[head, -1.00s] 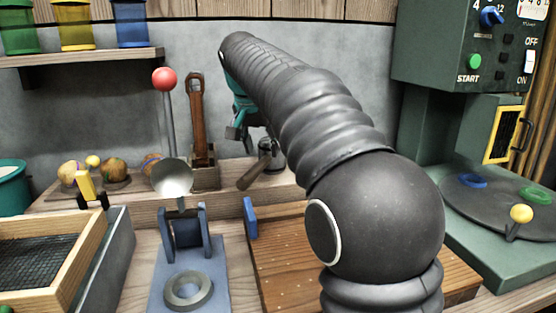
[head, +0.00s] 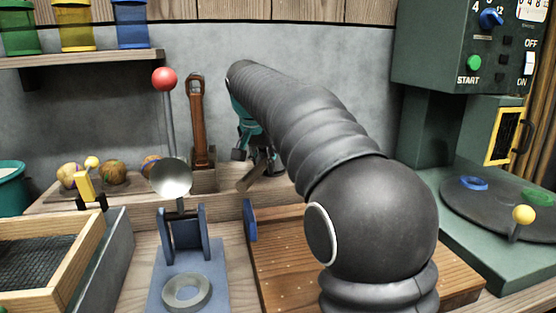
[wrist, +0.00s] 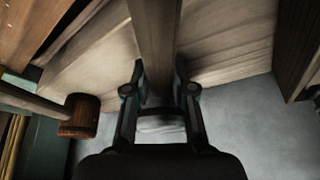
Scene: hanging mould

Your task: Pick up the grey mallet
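The grey mallet lies on the back ledge in the head view, its wooden handle (head: 251,178) slanting down toward the front left. Its head is mostly hidden behind my gripper (head: 257,155), which is down at the mallet. In the wrist view, the wooden handle (wrist: 155,35) runs from the top edge down between the two fingers of my gripper (wrist: 160,75). The fingers stand on either side of it and look open; contact is not clear.
A brown wooden mallet (wrist: 80,115) lies at the left in the wrist view. In the head view, a brown tool (head: 198,120) stands upright in a holder left of my gripper. A red-knobbed lever (head: 164,80) with a metal cup stands in front. A green machine (head: 455,50) is at the right.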

